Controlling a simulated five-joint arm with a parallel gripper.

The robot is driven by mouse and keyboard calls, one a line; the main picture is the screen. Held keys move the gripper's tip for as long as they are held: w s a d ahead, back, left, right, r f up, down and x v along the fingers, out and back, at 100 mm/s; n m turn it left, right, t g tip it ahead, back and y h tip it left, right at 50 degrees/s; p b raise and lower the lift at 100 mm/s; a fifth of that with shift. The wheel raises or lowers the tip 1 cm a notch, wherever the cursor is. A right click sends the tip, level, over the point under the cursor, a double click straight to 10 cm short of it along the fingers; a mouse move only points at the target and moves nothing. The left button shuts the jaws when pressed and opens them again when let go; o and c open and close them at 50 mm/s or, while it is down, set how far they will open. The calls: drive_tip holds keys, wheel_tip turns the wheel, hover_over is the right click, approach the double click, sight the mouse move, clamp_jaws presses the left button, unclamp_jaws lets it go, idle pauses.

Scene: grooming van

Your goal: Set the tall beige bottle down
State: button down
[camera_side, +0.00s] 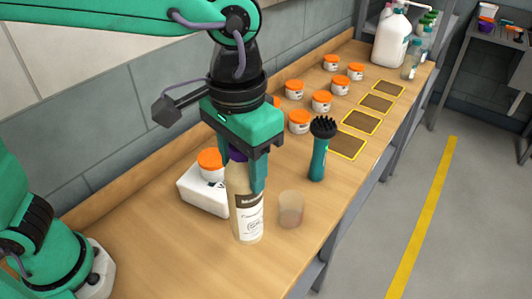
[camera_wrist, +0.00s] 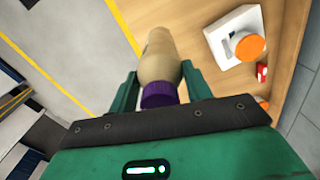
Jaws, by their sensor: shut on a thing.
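The tall beige bottle (camera_side: 248,212) has a purple cap and a brown and white label. It stands about upright in the side view. My gripper (camera_side: 245,178) is shut on its upper part from above. The bottle's base is over the front part of the wooden bench; I cannot tell whether it touches the top. In the wrist view the bottle (camera_wrist: 158,58) points away from me, with its purple cap (camera_wrist: 160,93) nearest, between the fingers of my gripper (camera_wrist: 158,75).
A clear cup (camera_side: 291,209) stands close right of the bottle. A white box (camera_side: 203,193) with an orange-lidded jar (camera_side: 210,161) is close behind left. A teal brush (camera_side: 319,155), several orange-lidded jars (camera_side: 322,101) and yellow-edged brown squares (camera_side: 361,123) lie farther along. The bench's near left is clear.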

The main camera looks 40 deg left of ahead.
sight(251, 213)
drive_tip(key=s+d+f, duration=0.2)
drive_tip(key=s+d, duration=0.1)
drive_tip(key=s, duration=0.6)
drive_tip(key=shift+s, duration=0.4)
drive_tip(key=shift+w+f, duration=0.1)
drive_tip(key=shift+f, duration=0.05)
drive_tip(key=w+a+f, duration=0.1)
drive_tip(key=w+f, duration=0.1)
drive_tip(key=w, duration=0.1)
drive_tip(key=w+a+f, duration=0.1)
drive_tip(key=w+f, duration=0.1)
drive_tip(key=w, duration=0.2)
drive_tip(key=w+a+f, duration=0.1)
drive_tip(key=w+f, duration=0.2)
drive_tip(key=w, duration=0.1)
drive_tip(key=shift+w+a, duration=0.1)
drive_tip(key=shift+f, duration=2.1)
drive_tip(key=c, duration=0.6)
unclamp_jaws()
drive_tip(key=shift+c, duration=0.2)
wheel_tip(251, 213, up, 12)
